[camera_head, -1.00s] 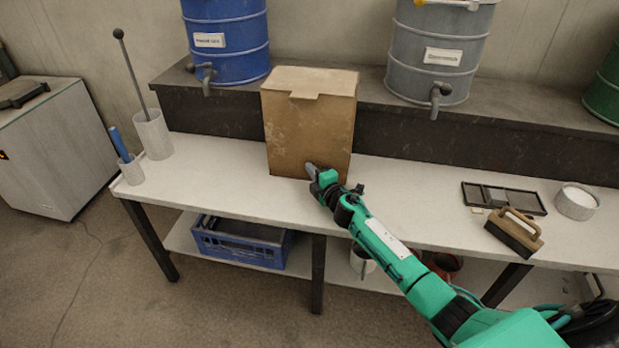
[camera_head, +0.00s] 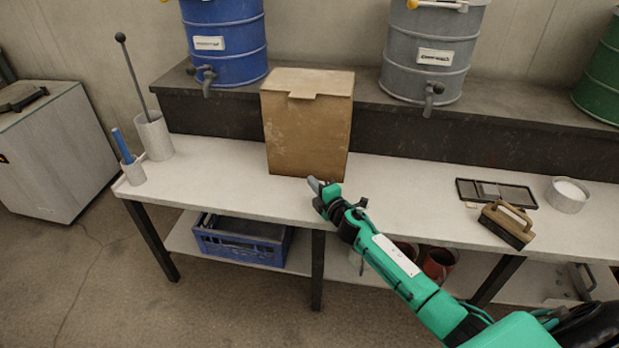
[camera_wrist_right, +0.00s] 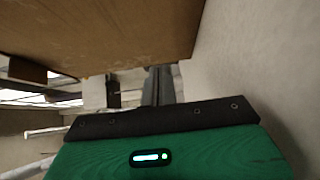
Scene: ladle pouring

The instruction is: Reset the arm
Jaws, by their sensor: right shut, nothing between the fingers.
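My right arm comes in from the lower right in the head view. In the right wrist view, the box (camera_wrist_right: 110,30) fills the upper left, and the shut fingers (camera_wrist_right: 158,85) show beyond the green wrist housing. My left gripper is not in view.
The white table (camera_head: 220,190) holds a cup with a ladle-like rod (camera_head: 153,135) at left, and a dark tray (camera_head: 497,194), a brush (camera_head: 507,225) and a white bowl (camera_head: 567,195) at right. Blue (camera_head: 226,40) and grey (camera_head: 430,55) barrels stand on the back shelf. The table's middle right is clear.

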